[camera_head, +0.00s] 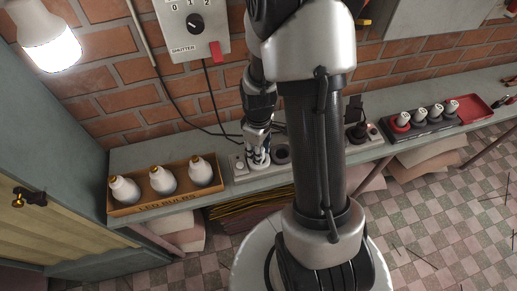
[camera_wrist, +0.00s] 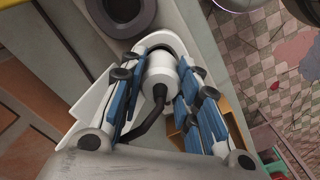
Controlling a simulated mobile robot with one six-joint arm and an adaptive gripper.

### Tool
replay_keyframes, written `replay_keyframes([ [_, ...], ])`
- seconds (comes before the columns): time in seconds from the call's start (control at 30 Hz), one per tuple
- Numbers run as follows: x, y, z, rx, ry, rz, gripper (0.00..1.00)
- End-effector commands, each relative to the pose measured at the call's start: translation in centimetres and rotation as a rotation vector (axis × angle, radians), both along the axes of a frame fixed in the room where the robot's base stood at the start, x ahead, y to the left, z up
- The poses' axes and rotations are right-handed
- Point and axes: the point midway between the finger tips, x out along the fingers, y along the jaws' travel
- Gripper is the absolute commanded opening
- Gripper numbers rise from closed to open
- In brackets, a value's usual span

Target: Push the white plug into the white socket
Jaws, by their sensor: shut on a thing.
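The white plug (camera_wrist: 160,72), with a dark cable bending from its back, is between the blue-padded fingers of my gripper (camera_wrist: 160,82) in the wrist view. My gripper is shut on it. The round white rim of the white socket (camera_wrist: 161,39) shows just beyond the plug. The plug overlaps the socket in this view, and I cannot tell how deep it sits. In the head view my gripper (camera_head: 258,160) points down at the grey socket strip (camera_head: 240,174) on the shelf. There the plug and white socket are mostly hidden by the gripper.
A dark round socket (camera_head: 283,154) sits right beside my gripper. A box of LED bulbs (camera_head: 165,203) stands to the left. A dark plug (camera_head: 358,131) stands farther right, before a rack of white-topped pieces (camera_head: 420,125) and a red tray (camera_head: 475,108). The brick wall rises close behind.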

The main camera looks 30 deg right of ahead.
Motion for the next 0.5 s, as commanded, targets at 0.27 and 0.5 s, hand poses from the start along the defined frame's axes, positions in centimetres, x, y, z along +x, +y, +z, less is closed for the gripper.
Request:
replay_keyframes([
  [0.27, 0.0, 0.0, -0.64, 0.0, 0.0, 0.0, 0.06],
  [0.5, 0.0, 0.0, -1.12, 0.0, 0.0, 0.0, 0.06],
])
